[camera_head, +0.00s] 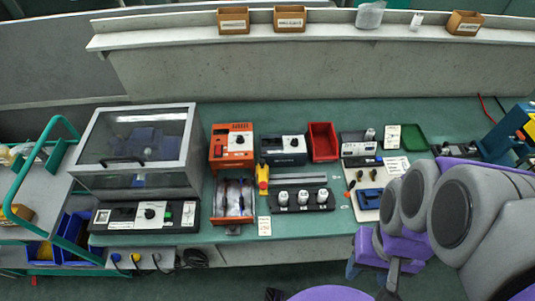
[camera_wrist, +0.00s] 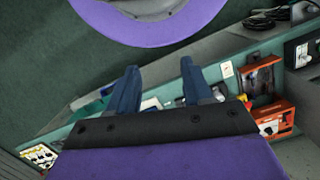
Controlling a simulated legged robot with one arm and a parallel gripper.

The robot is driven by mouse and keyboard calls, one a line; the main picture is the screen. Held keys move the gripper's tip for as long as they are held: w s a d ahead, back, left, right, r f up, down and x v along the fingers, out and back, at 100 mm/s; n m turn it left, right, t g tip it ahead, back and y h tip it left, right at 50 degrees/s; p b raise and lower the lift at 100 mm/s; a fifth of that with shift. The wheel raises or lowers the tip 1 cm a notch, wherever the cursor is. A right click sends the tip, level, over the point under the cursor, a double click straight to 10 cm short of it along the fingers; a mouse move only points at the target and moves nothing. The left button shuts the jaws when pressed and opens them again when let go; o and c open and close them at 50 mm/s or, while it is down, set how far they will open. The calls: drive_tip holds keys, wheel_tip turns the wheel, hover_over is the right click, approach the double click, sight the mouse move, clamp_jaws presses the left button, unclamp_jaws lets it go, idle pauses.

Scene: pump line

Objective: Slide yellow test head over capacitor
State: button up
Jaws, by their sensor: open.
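The yellow test head (camera_head: 263,178), with a red part near its lower end, stands on the green bench in the head view, just right of the red tool tray. Three white-topped cylinders, which look like capacitors (camera_head: 303,198), stand in a row in a black holder to its right. I cannot tell which one the task means. My gripper (camera_wrist: 160,88) is open and empty in the wrist view, its two blue fingers spread apart. It is away from the test head and the cylinders. I cannot make out either clearly in the wrist view.
A red tool tray (camera_head: 233,216) and an orange box (camera_head: 232,146) stand left of the test head. A clear-lidded cabinet (camera_head: 140,145) fills the bench's left. A red bin (camera_head: 322,142) and a green tray (camera_head: 414,138) lie behind. My arm covers the bench's right front.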

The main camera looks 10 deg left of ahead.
drive_tip(key=w+a+r+m+p, duration=0.1)
drive_tip(key=w+a+r+m, duration=0.15)
drive_tip(key=w, duration=1.15)
drive_tip(key=n+t+p, duration=0.2)
hover_over(262, 160)
wheel_tip(262, 160, down, 7)
wheel_tip(262, 160, down, 18)
drive_tip(key=shift+s+r+b, duration=0.1)
drive_tip(key=shift+r+b, duration=0.05)
drive_tip(key=shift+b, duration=0.55)
clamp_jaws()
drive_tip(key=shift+r, duration=0.1)
